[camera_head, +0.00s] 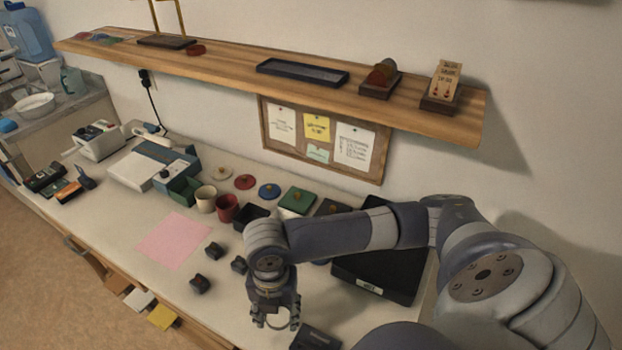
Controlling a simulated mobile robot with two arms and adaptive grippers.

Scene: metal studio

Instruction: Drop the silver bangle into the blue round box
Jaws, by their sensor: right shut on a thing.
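My right gripper (274,318) hangs over the front part of the worktop at the bottom centre. It is shut on the silver bangle (291,326), a thin ring that shows at its fingertips and is partly hidden by them. A blue round lid (269,191) with a small knob lies on the worktop near the wall. I cannot see the blue round box; my right arm covers part of the worktop right of the red round box (228,209). My left gripper is not in view.
A cream round box (205,199), a green square box (186,191) and a dark square box (250,216) stand near the red one. Small dark blocks (200,284) lie in front. A pink sheet (174,240) lies flat. A shelf (220,72) overhangs the back.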

